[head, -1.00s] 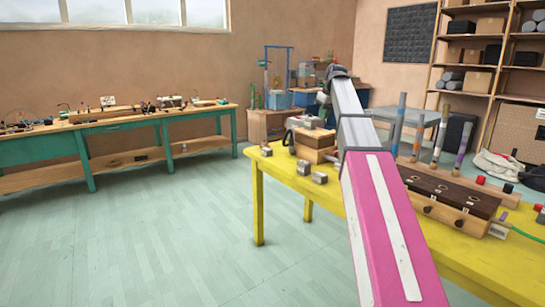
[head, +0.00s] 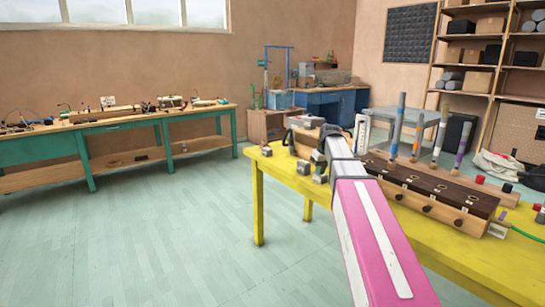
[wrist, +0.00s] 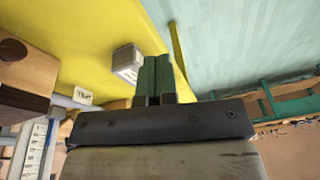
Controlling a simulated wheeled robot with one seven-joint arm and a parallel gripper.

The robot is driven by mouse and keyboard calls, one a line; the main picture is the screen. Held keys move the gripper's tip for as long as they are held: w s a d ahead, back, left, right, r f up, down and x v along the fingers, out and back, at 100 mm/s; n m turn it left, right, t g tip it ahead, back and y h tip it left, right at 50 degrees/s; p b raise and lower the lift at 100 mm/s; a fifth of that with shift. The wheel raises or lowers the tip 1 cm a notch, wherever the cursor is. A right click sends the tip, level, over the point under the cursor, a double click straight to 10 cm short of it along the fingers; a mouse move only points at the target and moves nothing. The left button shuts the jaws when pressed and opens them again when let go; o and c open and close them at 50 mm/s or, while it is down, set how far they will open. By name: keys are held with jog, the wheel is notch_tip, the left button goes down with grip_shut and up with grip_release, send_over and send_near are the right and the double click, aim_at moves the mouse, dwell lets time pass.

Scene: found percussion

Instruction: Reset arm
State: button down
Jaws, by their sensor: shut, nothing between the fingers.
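My gripper (wrist: 156,80) shows in the wrist view as two green fingers pressed together, with nothing between them. It is over the yellow table (wrist: 90,30). A small grey block with a pale label (wrist: 126,62) appears right beside the fingertips; I cannot tell whether they touch it. In the head view my pink and grey arm reaches forward over the table's left part, and its end is low near the small metal blocks (head: 304,167). The fingertips are hard to make out there.
A dark-topped wooden box (head: 430,190) with several upright tubes (head: 397,122) stands right of my arm. A wooden block with a handle (head: 304,144) is at the table's far end. A green workbench (head: 100,125) stands left. The floor (head: 150,230) between is clear.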

jog(key=s+a+f+m+g+h, duration=0.1)
jog(key=s+f+m, duration=0.3)
jog(key=s+f, duration=2.2)
notch_tip(320, 180, down, 3)
jog(key=shift+s+a+g, duration=0.15)
jog(key=shift+g, duration=0.35)
